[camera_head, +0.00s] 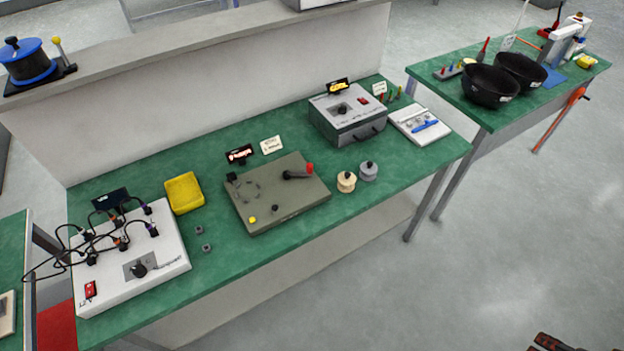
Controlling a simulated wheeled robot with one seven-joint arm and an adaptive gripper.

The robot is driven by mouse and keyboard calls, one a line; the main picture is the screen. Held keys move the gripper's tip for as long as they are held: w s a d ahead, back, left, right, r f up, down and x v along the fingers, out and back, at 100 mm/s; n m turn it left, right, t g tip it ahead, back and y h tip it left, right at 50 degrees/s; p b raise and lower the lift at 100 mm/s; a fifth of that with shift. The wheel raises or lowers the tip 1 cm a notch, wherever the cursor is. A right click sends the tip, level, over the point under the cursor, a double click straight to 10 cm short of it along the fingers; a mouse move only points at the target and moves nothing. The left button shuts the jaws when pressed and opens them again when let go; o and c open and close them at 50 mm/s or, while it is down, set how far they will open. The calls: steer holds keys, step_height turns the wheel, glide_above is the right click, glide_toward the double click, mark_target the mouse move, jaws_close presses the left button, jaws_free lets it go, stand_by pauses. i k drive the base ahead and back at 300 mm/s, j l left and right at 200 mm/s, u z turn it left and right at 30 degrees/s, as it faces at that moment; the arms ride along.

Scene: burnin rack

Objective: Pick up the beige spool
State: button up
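The beige spool (346,183) stands upright on the green bench top (225,262), near its front edge. A grey-olive panel (290,205) with a red-tipped black lever lies left of the beige spool, with a small gap between.
A grey box (347,118) and a white tray with a blue item (421,127) stand behind the spools. A yellow bin (183,193) and a wired white box (133,262) are at left. A second bench (508,105) is at right.

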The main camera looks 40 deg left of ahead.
mark_target(346, 181)
steer(key=u, duration=1.45)
